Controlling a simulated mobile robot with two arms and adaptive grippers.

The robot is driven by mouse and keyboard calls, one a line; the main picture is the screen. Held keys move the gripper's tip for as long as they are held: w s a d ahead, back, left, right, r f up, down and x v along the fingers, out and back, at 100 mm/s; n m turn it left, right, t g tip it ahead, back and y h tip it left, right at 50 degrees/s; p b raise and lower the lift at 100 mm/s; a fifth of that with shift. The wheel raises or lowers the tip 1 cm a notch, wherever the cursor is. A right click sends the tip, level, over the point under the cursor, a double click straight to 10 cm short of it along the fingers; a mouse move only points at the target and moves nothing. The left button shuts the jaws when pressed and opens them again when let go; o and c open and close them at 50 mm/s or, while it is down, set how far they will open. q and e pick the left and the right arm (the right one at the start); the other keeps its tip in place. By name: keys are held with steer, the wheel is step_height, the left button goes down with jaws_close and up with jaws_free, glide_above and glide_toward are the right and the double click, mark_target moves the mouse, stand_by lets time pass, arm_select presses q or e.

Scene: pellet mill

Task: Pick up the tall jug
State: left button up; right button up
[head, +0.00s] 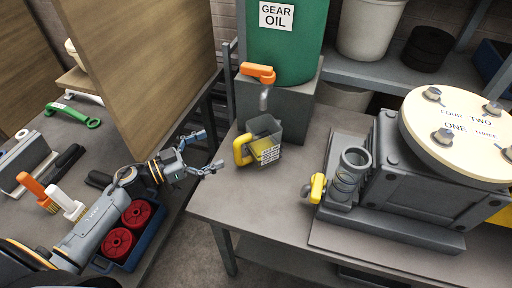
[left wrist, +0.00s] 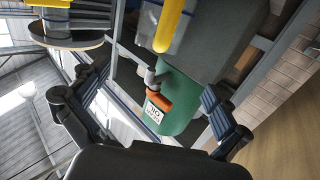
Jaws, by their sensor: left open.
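The tall jug (head: 266,132) is dark, see-through and has a yellow handle on its left side and a white label. It stands upright on the grey bench, below the tap of the gear oil drum. My left gripper (head: 208,150) is open and empty, a short way left of the handle and apart from it. In the left wrist view, the yellow jug handle (left wrist: 171,22) shows at the top, beyond the open fingers (left wrist: 152,84). My right gripper is not in view.
The green drum (head: 285,48) with its orange tap (head: 258,72) stands behind the jug. A machine with a cream round plate (head: 462,110) and a yellow-handled pipe (head: 345,180) stands to the right. Red rolls (head: 118,242) lie in a blue tray at left.

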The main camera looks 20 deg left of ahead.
mark_target(238, 139)
arm_select(q)
steer(key=p+x, duration=0.1)
steer(key=x, duration=0.7)
steer(key=shift+d+p, duration=0.25)
steer(key=shift+p, duration=0.15)
steer(key=p+x, duration=0.1)
steer(key=x, duration=0.4)
steer(key=shift+r, duration=0.1)
steer(key=shift+w+d, duration=0.2)
steer(key=shift+w, duration=0.05)
steer(key=shift+s, duration=0.1)
steer(key=shift+c, duration=0.6)
steer(key=c, duration=1.4)
steer(key=shift+c, duration=1.2)
steer(key=shift+r, duration=0.1)
